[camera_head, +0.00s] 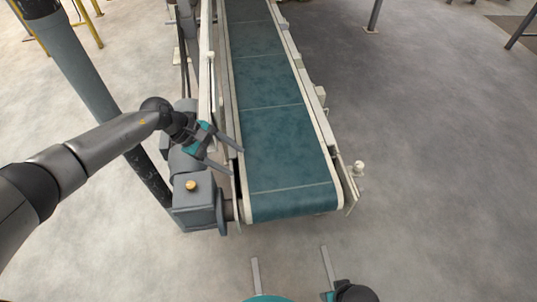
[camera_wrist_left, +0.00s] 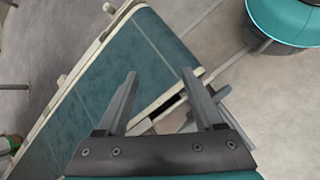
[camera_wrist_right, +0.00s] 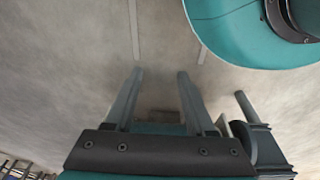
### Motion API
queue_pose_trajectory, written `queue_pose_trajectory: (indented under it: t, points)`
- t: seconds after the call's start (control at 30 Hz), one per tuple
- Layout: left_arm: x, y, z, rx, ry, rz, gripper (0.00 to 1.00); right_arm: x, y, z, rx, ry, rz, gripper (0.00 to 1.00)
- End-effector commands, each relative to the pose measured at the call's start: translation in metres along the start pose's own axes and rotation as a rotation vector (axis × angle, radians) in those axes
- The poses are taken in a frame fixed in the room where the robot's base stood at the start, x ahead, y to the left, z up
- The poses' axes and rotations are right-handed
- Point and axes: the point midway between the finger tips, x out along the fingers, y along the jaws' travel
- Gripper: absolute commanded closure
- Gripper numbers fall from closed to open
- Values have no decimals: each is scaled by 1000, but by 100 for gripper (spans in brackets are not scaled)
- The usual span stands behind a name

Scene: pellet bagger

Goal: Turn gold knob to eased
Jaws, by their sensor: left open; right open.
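The gold knob (camera_head: 191,185) is a small round brass-coloured knob on top of the grey gear housing (camera_head: 205,203) at the near left corner of the conveyor. My left gripper (camera_head: 236,161) is open and empty, above and to the right of the knob in the head view, with its fingers pointing toward the belt edge. It is apart from the knob. In the left wrist view the open fingers (camera_wrist_left: 160,73) lie over the belt end, and I cannot make out the knob there. My right gripper (camera_wrist_right: 160,72) is open and empty over bare floor. Any marking for eased is too small to see.
The teal conveyor belt (camera_head: 280,130) with pale side rails runs away from me. A thick grey post (camera_head: 78,62) stands left of the housing, behind my left arm.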

Motion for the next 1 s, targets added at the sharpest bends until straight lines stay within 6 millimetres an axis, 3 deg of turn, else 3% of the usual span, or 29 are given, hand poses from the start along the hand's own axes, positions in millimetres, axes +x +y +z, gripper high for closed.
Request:
queue_pose_trajectory:
  t: [0.03, 0.1, 0.2, 0.4, 0.57, 1.0]
  points:
    - [-9, -8, -22, 187, 83, -84, 31, 7, 1, -5, 1, 10, 2, 45]
    - [-28, -20, -46, 413, 177, -215, 31, 6, 1, -12, 2, 16, 2, 45]
    - [-56, -32, -75, 643, 276, -382, 31, 4, 1, -18, 4, 22, 3, 45]
    - [-90, -42, -103, 842, 360, -568, 31, -2, 2, -26, 5, 30, 3, 45]
    - [-86, -46, -110, 862, 364, -589, 31, -7, 2, -32, 6, 42, 4, 45]
    - [-38, -66, -140, 857, 362, -585, 31, -44, 3, -62, 9, 111, 7, 45]
